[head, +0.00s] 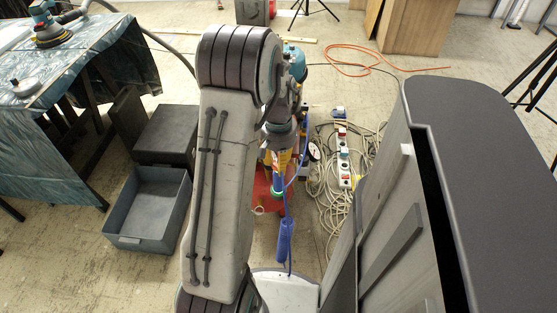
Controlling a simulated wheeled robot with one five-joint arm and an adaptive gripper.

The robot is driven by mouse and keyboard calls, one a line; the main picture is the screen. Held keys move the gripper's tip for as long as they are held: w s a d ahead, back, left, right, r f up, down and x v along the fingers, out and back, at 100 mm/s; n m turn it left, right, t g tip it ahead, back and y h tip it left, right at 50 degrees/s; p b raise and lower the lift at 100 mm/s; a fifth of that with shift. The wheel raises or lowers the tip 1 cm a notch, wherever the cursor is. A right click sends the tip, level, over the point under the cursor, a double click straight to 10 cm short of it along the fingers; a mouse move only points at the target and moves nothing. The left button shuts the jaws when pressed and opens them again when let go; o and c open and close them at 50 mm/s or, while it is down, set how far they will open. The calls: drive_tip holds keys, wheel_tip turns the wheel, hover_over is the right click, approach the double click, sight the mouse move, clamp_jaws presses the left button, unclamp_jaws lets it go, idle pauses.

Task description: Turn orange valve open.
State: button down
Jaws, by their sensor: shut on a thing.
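My arm rises through the middle of the head view and bends over at the top, its wrist pointing down over a red unit (263,192) on the floor. My gripper's fingers are hidden below the wrist, so I cannot see their grip. A yellow-orange part (281,158) shows just under the wrist, partly covered. I cannot tell if it is the orange valve; no handle or valve position is clear. A blue hose runs down from this spot to a blue coil (285,240). A round gauge (313,151) stands just to the right.
A grey open bin (130,241) and a dark box (166,135) stand at left, near a cloth-covered table (75,75). Tangled pale cables (332,205) and a power strip (344,165) lie right of the unit. An orange hose (345,45) lies behind.

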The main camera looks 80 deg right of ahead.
drive_tip(key=m, duration=0.6)
drive_tip(key=shift+a+f+m+p, duration=0.1)
drive_tip(key=shift+m+p, duration=0.2)
drive_tip(key=shift+p, duration=0.1)
idle(0.4)
drive_tip(key=c, duration=0.8)
unclamp_jaws()
wheel_tip(320, 180, up, 12)
drive_tip(key=shift+r, duration=0.1)
idle(0.6)
